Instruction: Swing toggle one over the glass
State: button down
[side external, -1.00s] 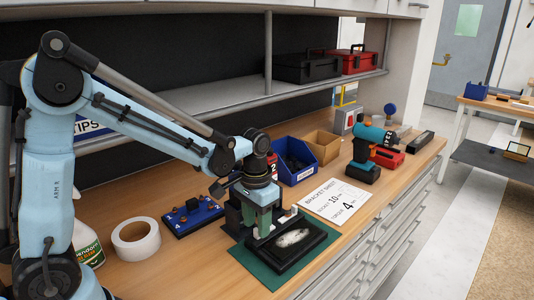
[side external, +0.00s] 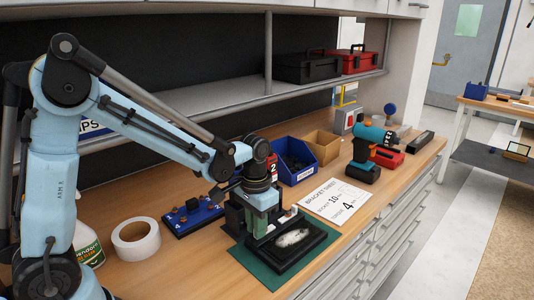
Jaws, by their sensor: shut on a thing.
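A black frame (side external: 272,264) lies flat on a green mat (side external: 245,257), with a pale, patchy picture behind its glass (side external: 291,238). My gripper (side external: 259,236) points down at the frame's back left edge, its fingers low against the rim. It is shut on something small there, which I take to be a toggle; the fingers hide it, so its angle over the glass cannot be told. A small pale piece (side external: 287,216) shows at the frame's back edge, right of the fingers.
A blue board with knobs (side external: 192,216) and a tape roll (side external: 136,240) are to the left. A blue bin (side external: 297,173) stands behind, and a paper sheet (side external: 336,200) lies to the right. A teal drill (side external: 367,150) stands farther right. The bench's front edge is close to the mat.

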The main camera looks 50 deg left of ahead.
jog(key=m, duration=0.4)
jog(key=shift+w+a, duration=0.1)
jog(key=shift+a, duration=0.3)
jog(key=c, duration=1.1)
grip_release()
jog(key=shift+r, duration=0.1)
notch_tip(320, 180, up, 12)
jog(key=shift+f, duration=0.1)
